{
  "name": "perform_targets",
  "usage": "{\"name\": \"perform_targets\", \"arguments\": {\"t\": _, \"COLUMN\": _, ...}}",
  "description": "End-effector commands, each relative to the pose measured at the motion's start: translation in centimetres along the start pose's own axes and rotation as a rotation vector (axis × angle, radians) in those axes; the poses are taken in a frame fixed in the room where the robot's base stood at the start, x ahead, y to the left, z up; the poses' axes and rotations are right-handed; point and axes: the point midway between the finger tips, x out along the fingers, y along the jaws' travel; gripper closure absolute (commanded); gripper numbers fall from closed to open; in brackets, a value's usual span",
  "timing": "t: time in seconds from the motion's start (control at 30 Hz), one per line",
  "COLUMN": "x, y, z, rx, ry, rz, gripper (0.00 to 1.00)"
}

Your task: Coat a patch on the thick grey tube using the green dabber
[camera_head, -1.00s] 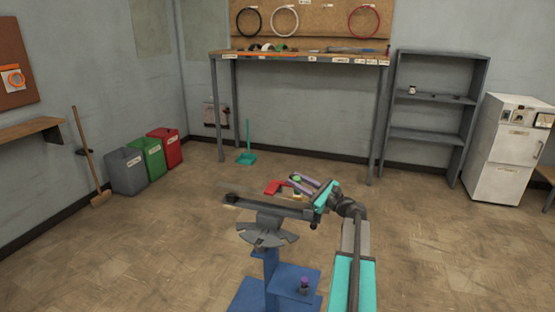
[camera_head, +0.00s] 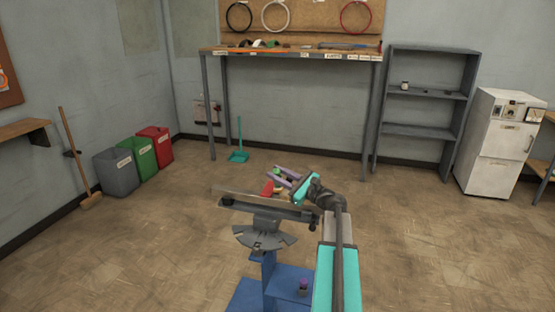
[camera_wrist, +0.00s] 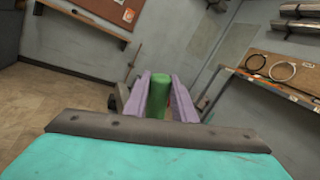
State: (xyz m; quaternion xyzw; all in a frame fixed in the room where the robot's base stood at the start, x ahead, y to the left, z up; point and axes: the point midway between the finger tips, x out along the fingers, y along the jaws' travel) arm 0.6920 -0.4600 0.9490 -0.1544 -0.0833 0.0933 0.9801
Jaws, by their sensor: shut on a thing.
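My gripper (camera_head: 281,176) is shut on the green dabber (camera_wrist: 157,98), which stands between its two purple fingers in the wrist view. In the head view the gripper is just beyond the work stand, near a red part (camera_head: 267,188), and the dabber is small there. A long grey tube (camera_head: 240,195) lies across the top of the stand; it seems to be the thick grey tube. The gripper and my arm hide its right end. I cannot tell whether the dabber touches it, and no coated patch can be made out.
The stand has a grey head (camera_head: 262,238) and a blue base (camera_head: 287,280) carrying a small purple-topped item (camera_head: 303,286). Bins (camera_head: 117,173) stand left. Open floor surrounds the stand.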

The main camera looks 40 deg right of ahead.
Motion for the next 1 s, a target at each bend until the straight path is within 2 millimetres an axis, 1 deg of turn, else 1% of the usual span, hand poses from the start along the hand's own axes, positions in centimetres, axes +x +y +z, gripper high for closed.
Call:
{"name": "perform_targets", "arguments": {"t": 0.03, "x": 0.1, "y": -0.2, "z": 0.8, "rx": 0.0, "ry": 0.0, "rz": 0.0, "gripper": 0.99}}
{"name": "perform_targets", "arguments": {"t": 0.5, "x": 1.1, "y": -1.1, "z": 4.6, "rx": 0.001, "ry": -0.003, "rz": 0.006, "gripper": 0.99}}
{"name": "perform_targets", "arguments": {"t": 0.63, "x": 1.3, "y": -1.0, "z": 5.0, "rx": 0.002, "ry": -0.004, "rz": 0.008, "gripper": 0.99}}
{"name": "perform_targets", "arguments": {"t": 1.0, "x": 1.4, "y": -0.8, "z": 5.0, "rx": 0.002, "ry": -0.004, "rz": 0.011, "gripper": 0.99}}
